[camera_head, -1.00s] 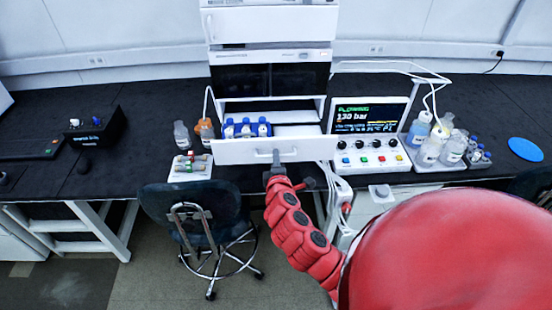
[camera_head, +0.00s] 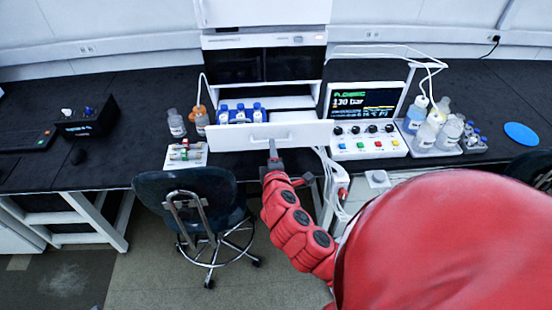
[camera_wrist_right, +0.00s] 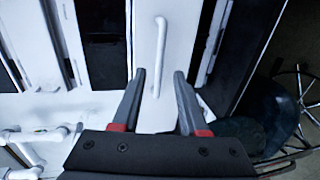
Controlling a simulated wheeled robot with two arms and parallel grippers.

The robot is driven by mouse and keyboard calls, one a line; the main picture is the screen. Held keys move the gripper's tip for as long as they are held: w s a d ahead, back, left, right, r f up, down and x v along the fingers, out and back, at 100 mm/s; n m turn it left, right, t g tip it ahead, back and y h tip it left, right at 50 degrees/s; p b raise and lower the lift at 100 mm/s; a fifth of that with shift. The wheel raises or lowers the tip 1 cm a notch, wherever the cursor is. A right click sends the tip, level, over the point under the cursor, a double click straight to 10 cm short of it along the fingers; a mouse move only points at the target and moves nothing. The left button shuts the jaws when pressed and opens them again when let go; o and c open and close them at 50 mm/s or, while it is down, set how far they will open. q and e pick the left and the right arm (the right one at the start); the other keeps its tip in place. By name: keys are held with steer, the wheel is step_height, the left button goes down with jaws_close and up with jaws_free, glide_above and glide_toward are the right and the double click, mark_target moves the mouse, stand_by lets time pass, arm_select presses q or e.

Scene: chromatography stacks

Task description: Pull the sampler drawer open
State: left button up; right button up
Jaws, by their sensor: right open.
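The sampler drawer (camera_head: 230,140) has a white front with a bar handle (camera_head: 285,138). It stands out from the instrument stack, with blue-capped bottles visible behind its front. My right gripper (camera_head: 273,146) is at the handle, below its middle in the head view. In the right wrist view my right gripper (camera_wrist_right: 159,72) is open, and the white handle (camera_wrist_right: 160,40) runs between its two fingers and beyond their tips. The fingers do not visibly press on it. My left gripper is out of view.
A control box (camera_head: 367,140) with a screen stands right of the drawer, with bottles (camera_head: 437,130) farther right. A small white rack (camera_head: 186,155) lies left of the drawer. A dark chair (camera_head: 190,185) stands in front of the bench, left of my right arm.

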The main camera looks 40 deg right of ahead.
steer(key=p+v, duration=0.9)
steer(key=v, duration=0.4)
